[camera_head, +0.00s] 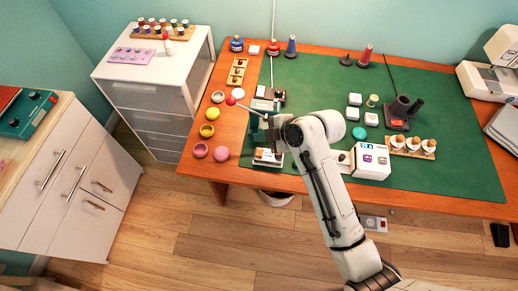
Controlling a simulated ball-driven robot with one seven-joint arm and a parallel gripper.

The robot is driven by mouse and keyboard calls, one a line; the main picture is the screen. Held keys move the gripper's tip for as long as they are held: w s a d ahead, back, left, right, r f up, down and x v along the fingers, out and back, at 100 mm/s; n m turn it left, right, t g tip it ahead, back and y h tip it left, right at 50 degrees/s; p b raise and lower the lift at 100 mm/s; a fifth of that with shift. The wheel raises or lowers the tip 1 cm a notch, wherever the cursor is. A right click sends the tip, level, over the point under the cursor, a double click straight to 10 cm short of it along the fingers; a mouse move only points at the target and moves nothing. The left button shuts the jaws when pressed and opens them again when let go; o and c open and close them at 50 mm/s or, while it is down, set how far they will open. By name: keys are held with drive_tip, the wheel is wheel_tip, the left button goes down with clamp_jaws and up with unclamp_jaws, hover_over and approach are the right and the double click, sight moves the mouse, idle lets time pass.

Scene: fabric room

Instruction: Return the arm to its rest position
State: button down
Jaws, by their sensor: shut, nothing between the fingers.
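My white arm (325,185) reaches up from the bottom right over the front edge of the sewing table. Its dark gripper (262,132) is above the table's left part, near the edge of the green mat (320,75). The gripper is shut and empty. It is small in this view, and the arm's wrist partly covers the things below it. I cannot tell how high it is above the table.
Small round pots (207,130) and a wooden tray (237,72) line the table's left side. A white box (372,161) stands close right of my forearm, beside a holder with several cups (412,147). A white drawer cabinet (155,90) stands left. Wooden floor (190,245) is open in front.

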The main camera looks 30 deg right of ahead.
idle(0.3)
drive_tip(key=s+d+f+m+g+h, duration=0.1)
drive_tip(key=s+d+m+g+h, duration=0.1)
drive_tip(key=s+m, duration=0.6)
drive_tip(key=s+d+f+m+g+h, duration=0.2)
drive_tip(key=s+m, duration=0.6)
drive_tip(key=s, duration=1.2)
drive_tip(key=d+g+h, duration=0.1)
drive_tip(key=d+g, duration=0.1)
drive_tip(key=d, duration=0.1)
drive_tip(key=shift+s+d+m+h, duration=0.2)
drive_tip(key=shift+s+m+h, duration=0.1)
drive_tip(key=shift+s+m, duration=0.1)
